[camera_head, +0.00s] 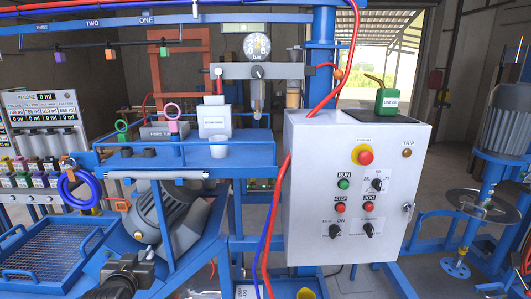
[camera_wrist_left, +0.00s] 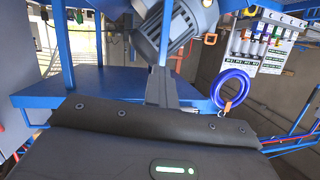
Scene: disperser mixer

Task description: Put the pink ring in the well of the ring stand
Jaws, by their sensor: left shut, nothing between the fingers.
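The pink ring (camera_head: 172,110) stands upright at the back of the blue shelf (camera_head: 190,162) in the head view, on or just behind a small grey post. A low grey labelled block (camera_head: 156,132) is beside it, and a green ring (camera_head: 121,126) stands to the left. I cannot tell which of these parts is the ring stand, and no well shows clearly. My left gripper (camera_head: 122,264) is low at the left, below the shelf and well away from the pink ring. In the left wrist view its fingers (camera_wrist_left: 160,88) are together and empty. My right gripper is not in view.
A white cup (camera_head: 219,147) and short dark cylinders (camera_head: 126,152) stand on the shelf. A blue ring (camera_head: 79,187) hangs at the left, also in the left wrist view (camera_wrist_left: 231,88). A motor (camera_head: 163,217) sits under the shelf. A control box (camera_head: 352,190) stands right.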

